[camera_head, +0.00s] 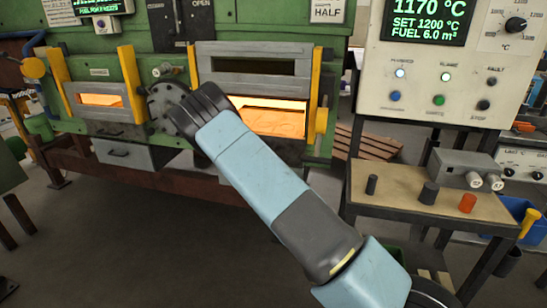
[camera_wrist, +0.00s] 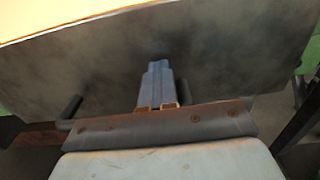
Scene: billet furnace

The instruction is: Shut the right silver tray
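In the wrist view a broad grey metal panel (camera_wrist: 225,65), which looks like the front of the right silver tray, fills most of the picture. A dark bar handle (camera_wrist: 70,112) shows at its left, beside my gripper. My gripper (camera_wrist: 159,72) points at the panel's middle, its fingers together with nothing seen between them. I cannot tell whether the fingertips touch the panel. In the head view my arm hides the gripper and the right tray. The left silver tray (camera_head: 122,153) shows below the left furnace opening.
The green furnace (camera_head: 135,30) has a small left opening (camera_head: 100,100) and a wide right opening (camera_head: 268,118), both glowing orange. Yellow posts flank them. A control panel (camera_head: 450,70) and a bench (camera_head: 400,195) with small cylinders stand at the right. The floor at front left is clear.

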